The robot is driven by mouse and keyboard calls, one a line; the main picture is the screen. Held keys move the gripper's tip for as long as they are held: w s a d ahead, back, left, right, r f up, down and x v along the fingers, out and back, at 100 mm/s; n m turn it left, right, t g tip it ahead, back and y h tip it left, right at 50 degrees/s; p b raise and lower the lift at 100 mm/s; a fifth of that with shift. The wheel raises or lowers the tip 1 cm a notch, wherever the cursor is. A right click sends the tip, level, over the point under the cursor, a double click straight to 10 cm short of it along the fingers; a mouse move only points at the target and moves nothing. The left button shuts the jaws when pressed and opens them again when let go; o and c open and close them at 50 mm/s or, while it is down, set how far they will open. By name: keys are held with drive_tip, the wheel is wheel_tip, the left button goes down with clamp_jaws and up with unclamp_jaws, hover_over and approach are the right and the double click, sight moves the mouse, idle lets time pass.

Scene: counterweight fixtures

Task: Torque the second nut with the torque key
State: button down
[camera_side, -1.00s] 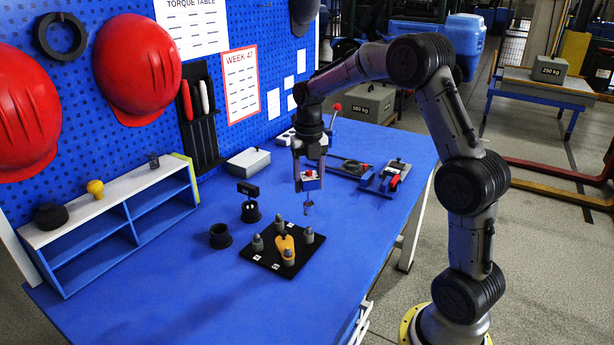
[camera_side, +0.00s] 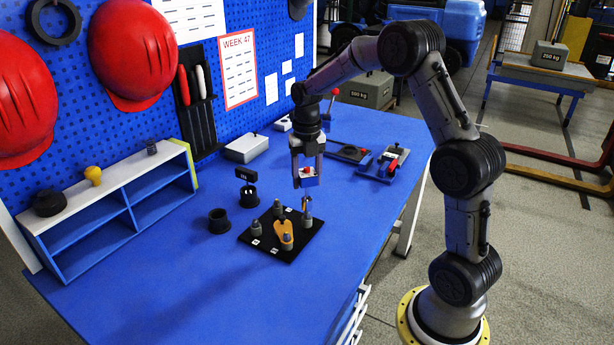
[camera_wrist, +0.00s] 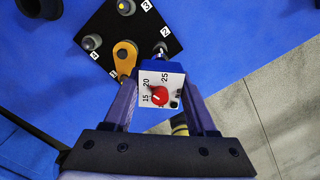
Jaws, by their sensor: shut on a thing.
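My gripper (camera_side: 306,176) is shut on the torque key (camera_side: 308,181), which has a white dial face and a red knob. The key hangs upright over the black plate (camera_side: 262,247), its tip at or just above the right-hand grey nut (camera_side: 306,221); I cannot tell whether they touch. Other grey capped nuts (camera_side: 256,229) stand on the plate. An orange piece (camera_side: 284,230) lies around one nut.
A white box (camera_side: 246,147) and a blue fixture (camera_side: 385,165) lie farther back. A shelf (camera_side: 120,195) stands left. The front of the blue table is clear.

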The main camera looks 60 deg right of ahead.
drive_tip(key=shift+f, duration=1.4)
idle(0.8)
idle(0.4)
drive_tip(key=m, duration=0.6)
drive_tip(key=shift+m, duration=0.4)
idle(0.3)
drive_tip(key=m, duration=0.5)
drive_tip(key=shift+m, duration=0.3)
drive_tip(key=shift+r, duration=2.05)
